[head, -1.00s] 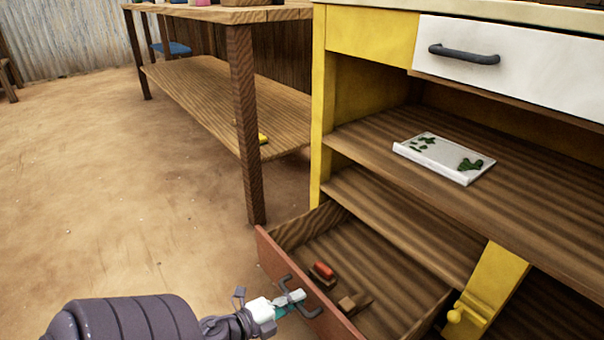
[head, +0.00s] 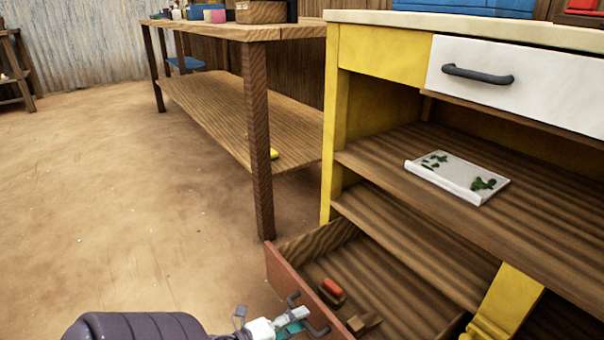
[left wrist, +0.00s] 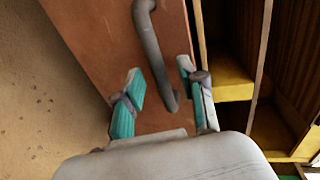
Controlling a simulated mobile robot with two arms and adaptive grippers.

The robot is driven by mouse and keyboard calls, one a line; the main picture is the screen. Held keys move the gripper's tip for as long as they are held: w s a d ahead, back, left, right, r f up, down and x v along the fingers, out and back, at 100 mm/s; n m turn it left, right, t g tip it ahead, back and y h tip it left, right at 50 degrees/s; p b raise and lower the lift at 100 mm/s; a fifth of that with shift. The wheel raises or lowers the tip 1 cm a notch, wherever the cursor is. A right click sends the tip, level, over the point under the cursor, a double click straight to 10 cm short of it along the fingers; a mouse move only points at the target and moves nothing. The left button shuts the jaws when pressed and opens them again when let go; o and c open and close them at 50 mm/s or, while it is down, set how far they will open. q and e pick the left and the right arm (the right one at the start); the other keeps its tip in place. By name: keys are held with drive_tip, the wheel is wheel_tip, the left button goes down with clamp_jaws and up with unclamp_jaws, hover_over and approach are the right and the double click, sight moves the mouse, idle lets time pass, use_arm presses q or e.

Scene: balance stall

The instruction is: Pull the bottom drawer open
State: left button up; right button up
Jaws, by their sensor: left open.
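The bottom drawer stands pulled out of the yellow cabinet, with its reddish-brown front (head: 283,278) facing left and its inside showing. Its dark bar handle (head: 316,329) is at the lower edge of the head view. My left gripper (head: 299,318) is open at the handle. In the left wrist view the handle (left wrist: 157,50) runs down between the two teal-padded fingers of the left gripper (left wrist: 160,82), with gaps beside it. Whether a finger touches it I cannot tell. My right gripper does not show.
The drawer holds a red-topped block (head: 331,289) and a small wooden piece (head: 364,322). A white upper drawer (head: 530,85) is shut. A wooden table (head: 262,150) stands behind left. The floor at left is clear.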

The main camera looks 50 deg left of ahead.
use_arm(q)
drive_tip(key=v, duration=1)
drive_tip(key=shift+s, duration=0.15)
drive_tip(key=shift+a, duration=0.1)
